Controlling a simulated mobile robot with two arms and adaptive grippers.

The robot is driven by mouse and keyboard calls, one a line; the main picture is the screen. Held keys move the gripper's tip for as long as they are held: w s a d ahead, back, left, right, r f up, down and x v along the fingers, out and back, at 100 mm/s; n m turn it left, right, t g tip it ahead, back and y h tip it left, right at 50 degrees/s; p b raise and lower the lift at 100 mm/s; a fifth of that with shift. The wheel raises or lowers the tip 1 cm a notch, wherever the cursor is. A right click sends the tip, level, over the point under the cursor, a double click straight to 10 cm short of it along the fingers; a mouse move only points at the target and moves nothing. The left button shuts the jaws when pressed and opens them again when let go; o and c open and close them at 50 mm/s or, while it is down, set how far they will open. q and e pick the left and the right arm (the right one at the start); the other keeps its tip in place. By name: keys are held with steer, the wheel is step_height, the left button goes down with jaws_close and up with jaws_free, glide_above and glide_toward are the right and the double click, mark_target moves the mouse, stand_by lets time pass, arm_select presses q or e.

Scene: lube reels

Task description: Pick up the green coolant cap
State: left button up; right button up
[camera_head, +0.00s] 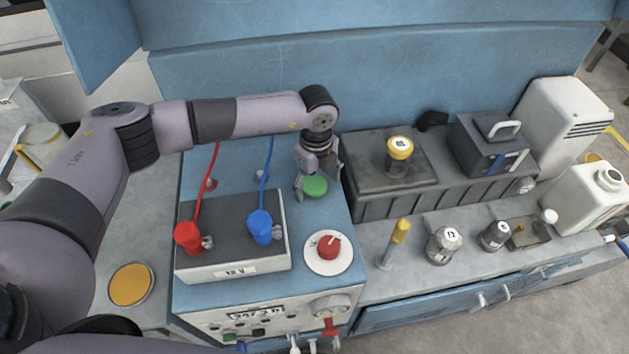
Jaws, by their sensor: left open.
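The green coolant cap (314,187) is a round green disc on the blue top of the bench unit, behind the red knob and right of the grey battery box. My left gripper (316,178) is pointed down over the cap. Its fingers are apart, with one at the cap's left side and one near its upper right. I cannot tell whether a finger touches the cap. The cap's far edge is partly hidden by the gripper. My right gripper is not in the view.
The battery box (235,235) carries a red clamp (187,237) and a blue clamp (261,226) with cables. A red knob (329,246) sits in front of the cap. A dark ribbed box (440,190) with a yellow-capped jar (399,157) stands at right. A blue panel (400,75) rises behind.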

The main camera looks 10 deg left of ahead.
arm_select(q)
steer(key=shift+f, duration=0.1)
steer(key=shift+c, duration=0.2)
steer(key=c, duration=1.3)
steer(key=shift+o, duration=0.2)
